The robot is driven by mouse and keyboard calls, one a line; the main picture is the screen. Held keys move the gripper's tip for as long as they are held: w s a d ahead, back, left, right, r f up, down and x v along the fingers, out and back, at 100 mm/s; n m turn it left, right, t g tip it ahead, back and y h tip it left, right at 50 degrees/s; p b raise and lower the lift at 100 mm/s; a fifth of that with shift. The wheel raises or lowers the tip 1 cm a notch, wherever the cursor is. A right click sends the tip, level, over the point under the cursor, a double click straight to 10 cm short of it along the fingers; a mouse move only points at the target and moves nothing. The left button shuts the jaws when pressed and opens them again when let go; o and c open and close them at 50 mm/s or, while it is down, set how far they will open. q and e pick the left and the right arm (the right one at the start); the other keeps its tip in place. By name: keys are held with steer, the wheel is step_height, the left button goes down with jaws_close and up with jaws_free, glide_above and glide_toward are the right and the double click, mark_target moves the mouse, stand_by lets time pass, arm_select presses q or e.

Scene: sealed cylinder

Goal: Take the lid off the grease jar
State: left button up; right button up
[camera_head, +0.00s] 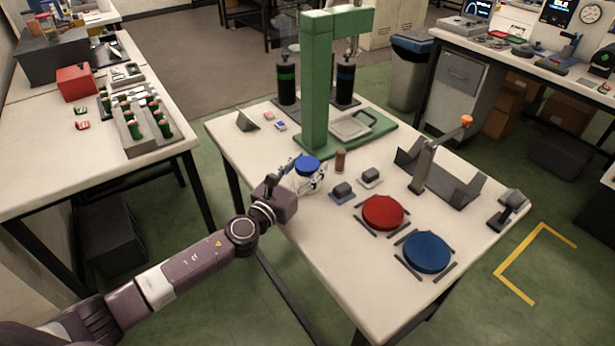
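The grease jar appears to be the small pale jar (309,178) with a round blue lid (307,164), near the left edge of the middle table. The lid sits on top of the jar. My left gripper (304,180) reaches in from the left at the jar's level, with its fingers close around or beside the jar body, below the lid. The fingers and the pale jar blend together, so I cannot tell whether they are shut on it. My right gripper is not in view.
A green press frame (316,85) stands behind the jar. A brown cylinder (340,160), small dark blocks, a red round pad (383,211) and a blue round pad (427,251) lie to the right. A grey lever fixture (424,168) stands farther right. The table's front left corner is clear.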

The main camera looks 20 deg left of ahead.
arm_select(q)
steer(key=c, duration=0.9)
steer(key=shift+o, duration=0.2)
steer(key=shift+r, duration=0.2)
step_height(320, 180, up, 10)
steer(key=p, duration=0.5)
steer(key=shift+f, duration=0.2)
step_height(320, 180, up, 10)
steer(key=p, duration=0.2)
steer(key=o, duration=0.9)
steer(key=shift+c, duration=0.2)
jaws_close()
